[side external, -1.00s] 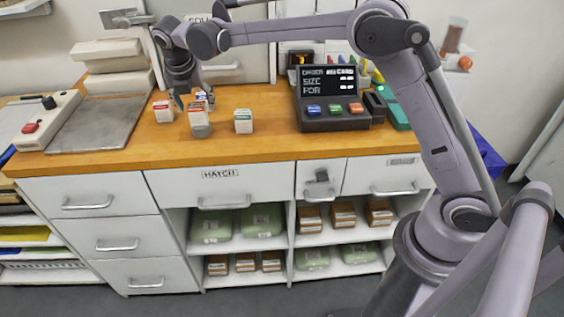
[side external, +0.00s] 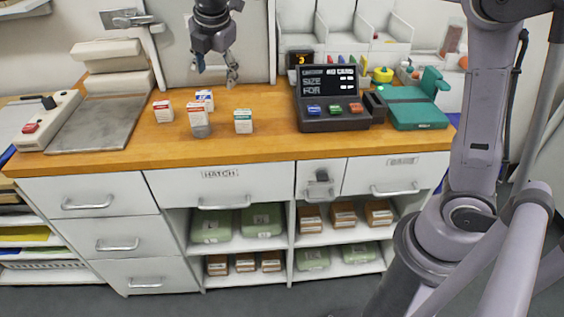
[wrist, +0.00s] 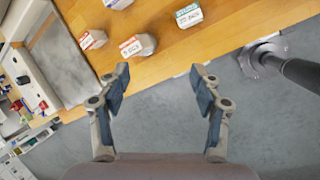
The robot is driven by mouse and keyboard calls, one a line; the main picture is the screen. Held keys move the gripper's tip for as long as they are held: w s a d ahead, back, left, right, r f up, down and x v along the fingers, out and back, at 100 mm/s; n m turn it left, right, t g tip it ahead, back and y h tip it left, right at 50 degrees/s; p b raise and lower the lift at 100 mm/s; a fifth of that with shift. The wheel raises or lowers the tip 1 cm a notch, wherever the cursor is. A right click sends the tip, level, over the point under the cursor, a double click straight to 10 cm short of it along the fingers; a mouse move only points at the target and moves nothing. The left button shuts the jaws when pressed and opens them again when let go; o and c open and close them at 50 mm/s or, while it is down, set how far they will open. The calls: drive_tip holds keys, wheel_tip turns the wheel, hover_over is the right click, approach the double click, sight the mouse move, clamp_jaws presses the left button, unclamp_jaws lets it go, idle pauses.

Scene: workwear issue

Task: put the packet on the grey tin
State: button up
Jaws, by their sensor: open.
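A white packet with a red label (side external: 197,114) sits upright on the grey tin (side external: 201,131), of which only a low front part shows. In the wrist view this packet (wrist: 131,46) is up and left of centre, with the tin mostly hidden. Three other packets stand close by: a red-labelled one (side external: 163,112) to the left, a blue-labelled one (side external: 205,98) just behind, and a green-labelled one (side external: 243,122) to the right. My gripper (side external: 216,72) is open and empty, raised above and behind the packets. Its spread fingers also show in the wrist view (wrist: 160,76).
A dark order terminal (side external: 333,98) and a green device (side external: 415,108) stand on the wooden counter (side external: 270,140) to the right. A metal plate (side external: 95,124) lies at left. The counter between packets and terminal is clear.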

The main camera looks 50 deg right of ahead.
drive_tip(key=s+d+f+m+t, duration=0.1)
drive_tip(key=s+d+f+m, duration=0.1)
drive_tip(key=s+m, duration=0.5)
drive_tip(key=s+d+f+m+t+y, duration=0.1)
drive_tip(key=s+d+f+m, duration=0.1)
drive_tip(key=s+f+m, duration=0.3)
drive_tip(key=s+d+f+m+t+y, duration=0.1)
drive_tip(key=s+f+m, duration=0.2)
drive_tip(key=s+m, duration=0.5)
drive_tip(key=s, duration=0.3)
drive_tip(key=shift+s+d+f+m, duration=0.25)
drive_tip(key=shift+s+d+m, duration=0.05)
drive_tip(key=shift+d, duration=0.1)
